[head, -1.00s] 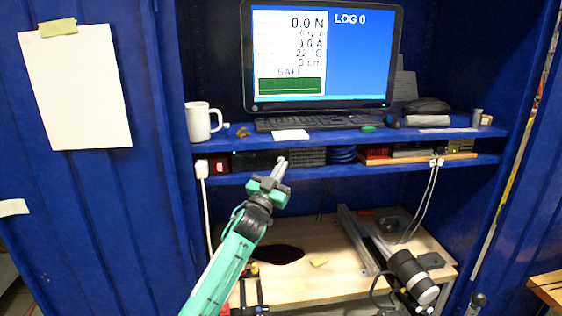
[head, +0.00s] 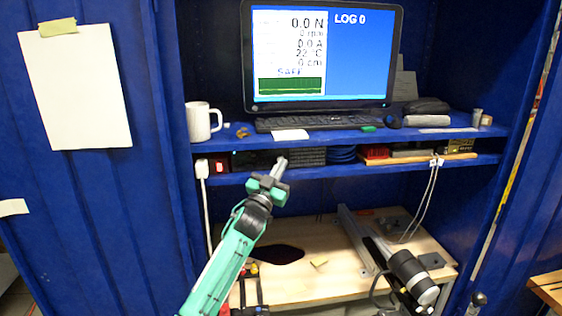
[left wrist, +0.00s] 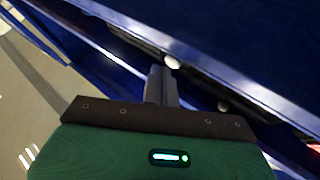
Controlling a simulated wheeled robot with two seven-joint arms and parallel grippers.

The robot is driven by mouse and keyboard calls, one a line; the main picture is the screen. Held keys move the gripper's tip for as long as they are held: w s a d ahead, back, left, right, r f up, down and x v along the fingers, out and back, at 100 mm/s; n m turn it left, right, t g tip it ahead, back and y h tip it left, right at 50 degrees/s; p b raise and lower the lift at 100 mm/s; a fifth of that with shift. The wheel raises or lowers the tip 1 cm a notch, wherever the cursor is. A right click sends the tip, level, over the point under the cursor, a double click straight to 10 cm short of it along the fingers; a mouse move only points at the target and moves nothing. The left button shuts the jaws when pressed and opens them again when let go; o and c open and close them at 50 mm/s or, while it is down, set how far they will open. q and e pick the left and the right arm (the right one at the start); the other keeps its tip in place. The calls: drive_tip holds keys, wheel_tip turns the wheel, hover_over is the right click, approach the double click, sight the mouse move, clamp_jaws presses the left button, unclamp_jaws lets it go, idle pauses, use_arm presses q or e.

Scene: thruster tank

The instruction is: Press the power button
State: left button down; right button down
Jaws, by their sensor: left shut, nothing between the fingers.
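My left gripper (head: 281,163) is shut and empty, its fingers pointing at the lower shelf in the head view. It also shows in the left wrist view (left wrist: 162,72), with the fingertips close to a small pale round knob (left wrist: 172,62) on a dark unit. I cannot tell whether they touch it, or whether it is the power button. A second, darker round knob (left wrist: 223,106) sits along the same unit. In the head view a red lit switch (head: 219,167) is at the left end of the lower shelf, left of the fingertips. My right gripper is not in view.
The upper blue shelf (head: 350,137) holds a monitor (head: 320,55) reading SAFE, a keyboard (head: 310,122) and a white mug (head: 202,121); its edge is just above my fingers. A wooden bench (head: 315,285) with a black cylinder (head: 412,276) is below.

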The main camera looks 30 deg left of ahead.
use_arm(q)
drive_tip(key=shift+w+a, duration=0.2)
drive_tip(key=shift+w, duration=0.1)
idle(0.5)
drive_tip(key=shift+s+d, duration=0.1)
drive_tip(key=shift+s, duration=0.05)
drive_tip(key=shift+s+d, duration=0.4)
drive_tip(key=shift+s, duration=0.1)
drive_tip(key=s+d, duration=0.1)
drive_tip(key=s, duration=0.1)
drive_tip(key=s+d+p, duration=0.1)
drive_tip(key=s+d, duration=0.1)
idle(0.6)
idle(0.4)
